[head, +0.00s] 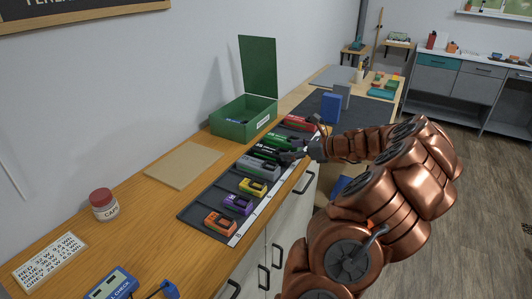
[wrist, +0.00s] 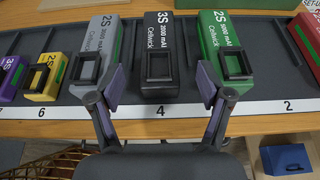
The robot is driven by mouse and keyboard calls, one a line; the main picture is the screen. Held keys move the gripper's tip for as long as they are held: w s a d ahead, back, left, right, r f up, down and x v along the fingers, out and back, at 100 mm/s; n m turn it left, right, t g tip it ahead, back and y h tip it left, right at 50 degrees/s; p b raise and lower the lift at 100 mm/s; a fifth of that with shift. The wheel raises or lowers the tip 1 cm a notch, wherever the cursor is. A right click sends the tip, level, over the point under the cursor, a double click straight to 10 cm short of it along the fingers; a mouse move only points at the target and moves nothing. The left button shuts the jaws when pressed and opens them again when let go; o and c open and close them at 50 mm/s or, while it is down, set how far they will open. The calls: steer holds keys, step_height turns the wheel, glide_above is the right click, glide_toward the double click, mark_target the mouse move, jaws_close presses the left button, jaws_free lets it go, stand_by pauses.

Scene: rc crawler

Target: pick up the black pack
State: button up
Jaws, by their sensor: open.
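The black pack (wrist: 158,28), marked 3S, lies in a slot of the dark tray, above the number 4 on the white strip, its handle loop towards me. My gripper (wrist: 161,76) is open in the wrist view, one finger on each side of the black pack's near end. Nothing is between the fingers but the pack's front; I cannot tell whether they touch it. In the head view my gripper (head: 288,155) is at the tray's front edge, and the black pack (head: 267,153) is partly hidden beside it.
A grey pack (wrist: 92,45) is close on the left and a green pack (wrist: 222,35) close on the right. Yellow (head: 252,187), purple (head: 238,204), orange (head: 220,222) and red (head: 297,123) packs share the tray (head: 190,215). An open green box (head: 243,120) stands behind.

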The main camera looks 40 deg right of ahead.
mark_target(278, 151)
steer(key=shift+x, duration=1.65)
steer(key=shift+p+x, duration=0.65)
steer(key=shift+x, duration=1.7)
steer(key=shift+r, duration=0.1)
jaws_close()
